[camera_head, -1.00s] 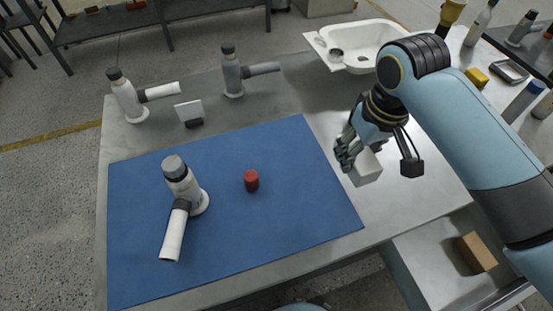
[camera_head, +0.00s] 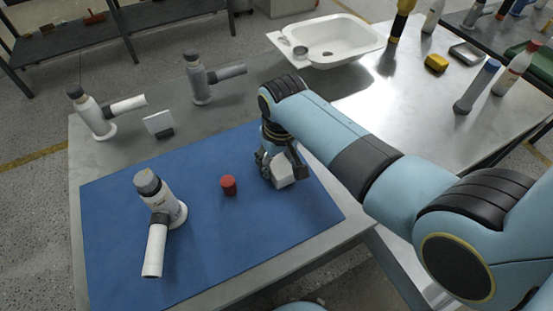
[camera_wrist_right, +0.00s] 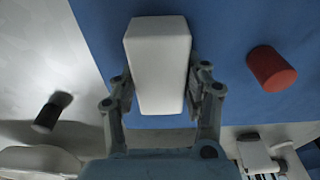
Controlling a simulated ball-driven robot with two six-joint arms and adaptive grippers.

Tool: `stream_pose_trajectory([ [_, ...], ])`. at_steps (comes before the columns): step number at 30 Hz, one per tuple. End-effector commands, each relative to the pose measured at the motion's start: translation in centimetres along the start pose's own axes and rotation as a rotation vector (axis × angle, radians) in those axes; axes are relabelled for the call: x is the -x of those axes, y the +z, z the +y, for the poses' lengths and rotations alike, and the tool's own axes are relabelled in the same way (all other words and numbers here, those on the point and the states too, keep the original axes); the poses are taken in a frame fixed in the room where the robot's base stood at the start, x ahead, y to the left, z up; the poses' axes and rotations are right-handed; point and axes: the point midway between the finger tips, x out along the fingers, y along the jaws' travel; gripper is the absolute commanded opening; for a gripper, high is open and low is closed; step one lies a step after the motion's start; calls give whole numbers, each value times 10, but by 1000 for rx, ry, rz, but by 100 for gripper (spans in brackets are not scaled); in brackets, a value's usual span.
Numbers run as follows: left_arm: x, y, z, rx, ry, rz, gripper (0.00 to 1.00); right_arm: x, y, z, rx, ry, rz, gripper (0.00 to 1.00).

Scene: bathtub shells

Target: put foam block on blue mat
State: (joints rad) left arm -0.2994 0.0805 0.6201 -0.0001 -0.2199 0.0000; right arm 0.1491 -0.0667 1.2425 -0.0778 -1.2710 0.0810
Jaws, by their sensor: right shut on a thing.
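The white foam block (camera_head: 283,171) is between the fingers of my right gripper (camera_head: 270,170), which is shut on it. In the right wrist view the block (camera_wrist_right: 158,62) fills the space between the two fingers of the gripper (camera_wrist_right: 165,88). The blue mat (camera_head: 215,245) lies flat on the metal table. The block is over the right part of the mat; I cannot tell whether it touches the mat. The mat also shows behind the block in the right wrist view (camera_wrist_right: 225,30). My left gripper is not in view.
A red cylinder (camera_head: 228,186) stands on the mat left of the block, and a white pipe fitting (camera_head: 160,205) stands farther left. Two more fittings (camera_head: 95,115) (camera_head: 205,80) and a small white card (camera_head: 158,123) stand behind the mat. A white basin (camera_head: 335,40) is at the back.

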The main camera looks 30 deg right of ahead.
Motion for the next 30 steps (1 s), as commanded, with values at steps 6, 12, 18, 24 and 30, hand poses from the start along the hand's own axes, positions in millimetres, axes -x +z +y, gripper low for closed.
stream_pose_trajectory([
  [6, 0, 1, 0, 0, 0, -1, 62, 0, 0, 0, 0, 0, 0, 33],
  [12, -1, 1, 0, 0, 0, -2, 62, -2, 0, 0, 0, 0, 0, 62],
  [18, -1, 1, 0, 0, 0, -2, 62, -2, 0, 0, -1, 0, 0, 70],
  [24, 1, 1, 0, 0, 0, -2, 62, 4, -1, 0, -1, 0, 2, 70],
  [30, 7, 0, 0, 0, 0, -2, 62, 39, -1, 0, -2, -1, 4, 70],
])
